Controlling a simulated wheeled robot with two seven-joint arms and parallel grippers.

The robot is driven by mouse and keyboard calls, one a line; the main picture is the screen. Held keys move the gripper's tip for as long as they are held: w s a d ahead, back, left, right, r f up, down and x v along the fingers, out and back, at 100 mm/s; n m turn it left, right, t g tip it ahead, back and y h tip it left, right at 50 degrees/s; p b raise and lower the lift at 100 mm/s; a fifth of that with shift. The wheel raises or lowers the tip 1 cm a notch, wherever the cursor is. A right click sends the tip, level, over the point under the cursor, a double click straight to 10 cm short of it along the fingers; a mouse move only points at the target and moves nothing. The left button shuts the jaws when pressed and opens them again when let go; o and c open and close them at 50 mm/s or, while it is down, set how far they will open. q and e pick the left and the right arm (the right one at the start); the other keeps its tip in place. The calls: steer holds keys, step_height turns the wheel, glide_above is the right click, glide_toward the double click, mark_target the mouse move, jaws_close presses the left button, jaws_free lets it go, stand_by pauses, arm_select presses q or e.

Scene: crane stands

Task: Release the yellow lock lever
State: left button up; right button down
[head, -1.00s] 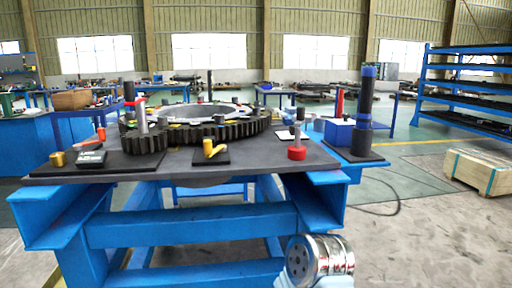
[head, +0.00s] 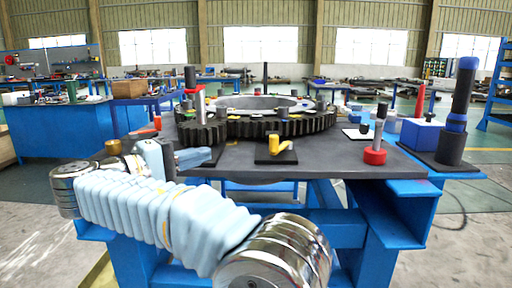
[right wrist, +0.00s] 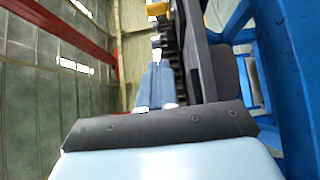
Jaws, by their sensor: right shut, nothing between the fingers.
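The yellow lock lever (head: 281,146) stands on a small black base plate near the front edge of the dark tabletop. My right gripper (head: 205,154) is at the table's front left in the head view, left of the lever and apart from it. Its fingers are shut and empty. In the right wrist view the closed fingers (right wrist: 157,85) run up the middle, beside the table edge. A yellow piece (right wrist: 157,8) shows beyond them at the top; I cannot tell whether it is the lever. My left gripper is not in view.
A large dark gear ring (head: 262,125) lies behind the lever. A red-based post (head: 375,156) stands to its right. A brass-coloured cylinder (head: 113,147) shows behind my right arm. A black column (head: 455,125) and blue box (head: 419,135) are at the right.

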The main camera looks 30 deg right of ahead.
mark_target(275, 150)
steer(key=x, duration=0.9)
steer(key=shift+d, duration=0.25)
steer(key=d, duration=0.1)
steer(key=s+d, duration=0.1)
steer(key=d+b, duration=0.1)
steer(key=shift+s, duration=0.3)
steer(key=shift+s+d, duration=0.2)
steer(key=shift+d, duration=0.15)
steer(key=shift+s+d+f+t, duration=0.1)
steer(key=shift+f+t, duration=0.05)
steer(key=shift+t, duration=0.15)
steer(key=s+n+t+b, duration=0.1)
steer(key=s+d+n+t+y+b, duration=0.1)
steer(key=t+b, duration=0.1)
steer(key=s+n+t+y+b, duration=0.1)
steer(key=shift+s+d+f+n+t+b, duration=0.2)
steer(key=shift+d+n+t+b, duration=0.1)
steer(key=shift+d, duration=0.1)
steer(key=shift+s+d+r+n+t+y, duration=0.2)
steer(key=shift+s+r+n+t+y, duration=0.15)
steer(key=shift+n+t+y, duration=0.35)
